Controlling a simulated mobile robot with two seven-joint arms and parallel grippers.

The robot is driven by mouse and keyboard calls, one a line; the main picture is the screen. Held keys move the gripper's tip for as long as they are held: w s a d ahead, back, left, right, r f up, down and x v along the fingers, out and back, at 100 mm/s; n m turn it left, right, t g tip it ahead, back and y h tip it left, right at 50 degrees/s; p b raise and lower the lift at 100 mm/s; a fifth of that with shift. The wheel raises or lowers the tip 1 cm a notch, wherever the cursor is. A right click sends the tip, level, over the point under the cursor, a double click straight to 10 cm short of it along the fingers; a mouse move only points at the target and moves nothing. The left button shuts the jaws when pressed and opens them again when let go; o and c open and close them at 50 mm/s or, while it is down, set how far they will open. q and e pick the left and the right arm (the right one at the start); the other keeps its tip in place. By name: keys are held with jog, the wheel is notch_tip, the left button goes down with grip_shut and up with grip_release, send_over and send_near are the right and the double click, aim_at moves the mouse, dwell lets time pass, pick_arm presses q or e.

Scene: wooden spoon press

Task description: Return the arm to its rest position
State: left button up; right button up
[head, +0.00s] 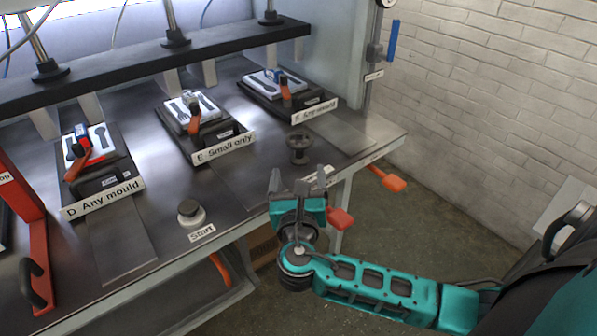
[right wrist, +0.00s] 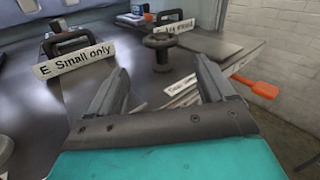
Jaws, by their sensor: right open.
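My right arm (head: 385,287) is teal and reaches in from the right, over the floor and up to the front edge of the metal bench (head: 262,192). My right gripper (head: 300,185) is open at that edge, its fingers pointing toward the bench. In the right wrist view the two grey fingers (right wrist: 163,75) stand apart with nothing between them. A dark round knob (head: 299,147) on the bench is just beyond the fingertips, apart from them. My left gripper is not in view.
Mould stations labelled D (head: 103,198), E (head: 224,147) and one at the right (head: 308,111) line the bench. A start button (head: 191,213) is near the front edge. Orange-red handles (head: 388,179) stick out from the bench front. Open floor (head: 430,215) lies right, before a white brick wall (head: 490,90).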

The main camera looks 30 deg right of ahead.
dwell(0.4)
jog(key=s+a+f+m+g+y, duration=0.1)
jog(key=s+f+m+g+y, duration=0.1)
jog(key=s+f+m+g, duration=0.35)
jog(key=s+a+f+m+g+y, duration=0.1)
jog(key=s+f+m+g+y, duration=0.15)
jog(key=s+m, duration=0.55)
jog(key=s+a+f+m+g+y, duration=0.1)
jog(key=s+a+m+g+y, duration=0.15)
jog(key=s+m, duration=0.4)
jog(key=s+a+m+g+y, duration=0.1)
jog(key=s+a+m+y, duration=0.2)
jog(key=m, duration=0.6)
jog(key=w+a+f+t+y, duration=0.1)
jog(key=w+a+f+t, duration=0.1)
jog(key=w+f+t, duration=0.5)
notch_tip(320, 180, down, 2)
jog(key=shift+w+a+f+n+y, duration=0.1)
jog(key=shift+w+a+n+y, duration=0.1)
jog(key=shift+w+n+y, duration=0.2)
